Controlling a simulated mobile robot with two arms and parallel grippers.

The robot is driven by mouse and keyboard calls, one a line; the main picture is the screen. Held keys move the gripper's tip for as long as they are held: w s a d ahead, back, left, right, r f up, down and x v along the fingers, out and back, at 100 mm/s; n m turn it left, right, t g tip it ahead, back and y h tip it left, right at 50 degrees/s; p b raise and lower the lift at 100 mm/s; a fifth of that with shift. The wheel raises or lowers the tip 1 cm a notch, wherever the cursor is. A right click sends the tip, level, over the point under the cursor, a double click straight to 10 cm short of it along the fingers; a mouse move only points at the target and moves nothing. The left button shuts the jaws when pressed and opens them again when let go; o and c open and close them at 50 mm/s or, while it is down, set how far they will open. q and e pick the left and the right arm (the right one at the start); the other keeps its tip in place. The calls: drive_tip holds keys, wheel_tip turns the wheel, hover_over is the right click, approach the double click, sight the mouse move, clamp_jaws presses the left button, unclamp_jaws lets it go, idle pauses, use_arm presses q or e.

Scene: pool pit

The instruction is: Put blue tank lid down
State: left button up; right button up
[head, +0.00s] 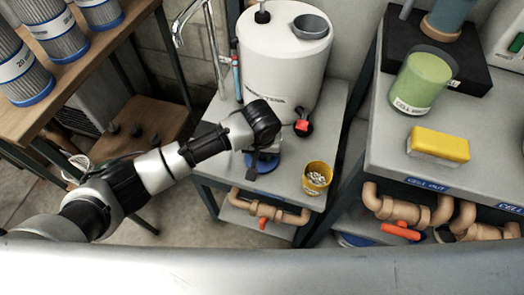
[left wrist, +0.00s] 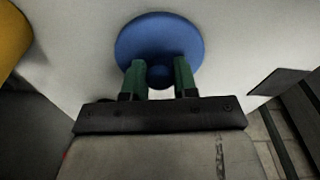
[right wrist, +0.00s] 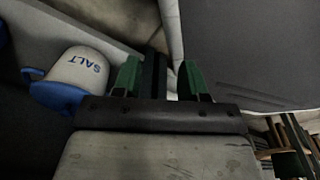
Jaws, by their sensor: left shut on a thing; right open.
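The blue tank lid (left wrist: 158,38) is a round blue disc with a knob in the left wrist view. In the head view the blue lid (head: 262,167) shows partly under my left gripper (head: 262,172), low at the grey bench top beside the white tank (head: 282,65). In the left wrist view my left gripper (left wrist: 159,78) has its green fingers on either side of the knob, shut on it. I cannot tell whether the lid touches the bench. My right gripper (right wrist: 156,80) is open and empty in the right wrist view; it is not in the head view.
A yellow cup (head: 317,178) of small pale pieces stands on the bench right of the lid. A red-handled tap (head: 302,126) sticks out of the tank's base. A white salt container (right wrist: 78,72) shows in the right wrist view.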

sight(261, 162)
use_arm(q)
drive_tip(key=o, duration=0.9)
use_arm(e)
drive_tip(key=shift+s, duration=0.15)
use_arm(q)
drive_tip(key=shift+r, duration=0.25)
drive_tip(key=r, duration=0.2)
drive_tip(key=r+p, duration=0.1)
drive_tip(key=r, duration=0.3)
drive_tip(key=shift+s+r+p, duration=0.25)
drive_tip(key=shift+s+p, duration=0.1)
drive_tip(key=shift+s, duration=0.05)
drive_tip(key=r, duration=0.5)
drive_tip(key=shift+s+p, duration=0.35)
use_arm(e)
drive_tip(key=s, duration=0.3)
drive_tip(key=s+d, duration=0.1)
drive_tip(key=s, duration=0.1)
drive_tip(key=shift+s+d+f, duration=0.1)
drive_tip(key=shift+s+f, duration=0.2)
drive_tip(key=shift+s, duration=0.05)
